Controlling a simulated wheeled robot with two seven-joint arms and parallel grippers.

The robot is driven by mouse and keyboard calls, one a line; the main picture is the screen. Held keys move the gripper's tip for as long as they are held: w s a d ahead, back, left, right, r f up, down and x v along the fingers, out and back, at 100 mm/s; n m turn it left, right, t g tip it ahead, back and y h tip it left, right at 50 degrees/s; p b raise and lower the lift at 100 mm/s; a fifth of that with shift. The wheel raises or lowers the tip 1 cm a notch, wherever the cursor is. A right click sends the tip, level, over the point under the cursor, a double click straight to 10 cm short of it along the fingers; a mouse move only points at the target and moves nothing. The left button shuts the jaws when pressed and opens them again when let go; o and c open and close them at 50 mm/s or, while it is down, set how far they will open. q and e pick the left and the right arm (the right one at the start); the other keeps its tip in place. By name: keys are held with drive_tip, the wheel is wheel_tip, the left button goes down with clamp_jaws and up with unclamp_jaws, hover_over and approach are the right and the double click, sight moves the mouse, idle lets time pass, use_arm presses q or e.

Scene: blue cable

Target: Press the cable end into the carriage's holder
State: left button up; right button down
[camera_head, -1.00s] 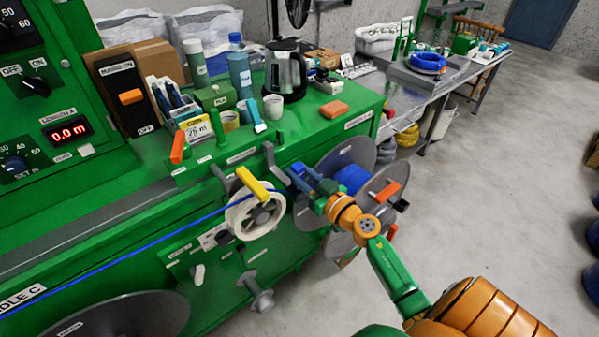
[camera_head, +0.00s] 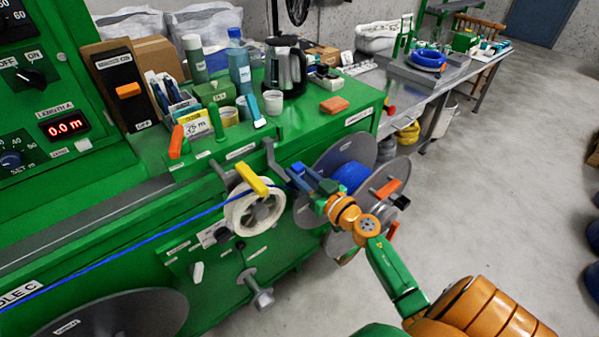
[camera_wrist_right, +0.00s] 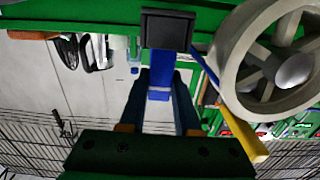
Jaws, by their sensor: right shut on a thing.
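My right gripper (camera_head: 293,177) is beside the white guide wheel (camera_head: 237,217), at the machine's right front. In the right wrist view its two dark fingers (camera_wrist_right: 160,100) are shut on a blue piece, which I take for the cable end (camera_wrist_right: 159,84). Just beyond the fingertips is a dark square block (camera_wrist_right: 167,30), perhaps the carriage's holder; whether the blue piece touches it or sits inside it I cannot tell. The blue cable (camera_head: 130,250) runs from the lower left over the wheel towards my gripper. My left gripper is out of view.
A yellow lever (camera_head: 251,180) lies across the wheel's top, close to my gripper. A grey-flanged reel (camera_head: 340,158) with a blue core stands right behind the gripper. The green machine top (camera_head: 310,107) holds a kettle, bottles and cups.

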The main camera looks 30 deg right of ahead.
drive_tip(key=shift+f+b, duration=0.5)
drive_tip(key=shift+f, duration=0.2)
idle(0.3)
drive_tip(key=c, duration=0.5)
unclamp_jaws()
drive_tip(key=shift+c, duration=0.2)
drive_tip(key=s+p, duration=0.1)
drive_tip(key=s, duration=0.7)
drive_tip(key=shift+d, duration=0.3)
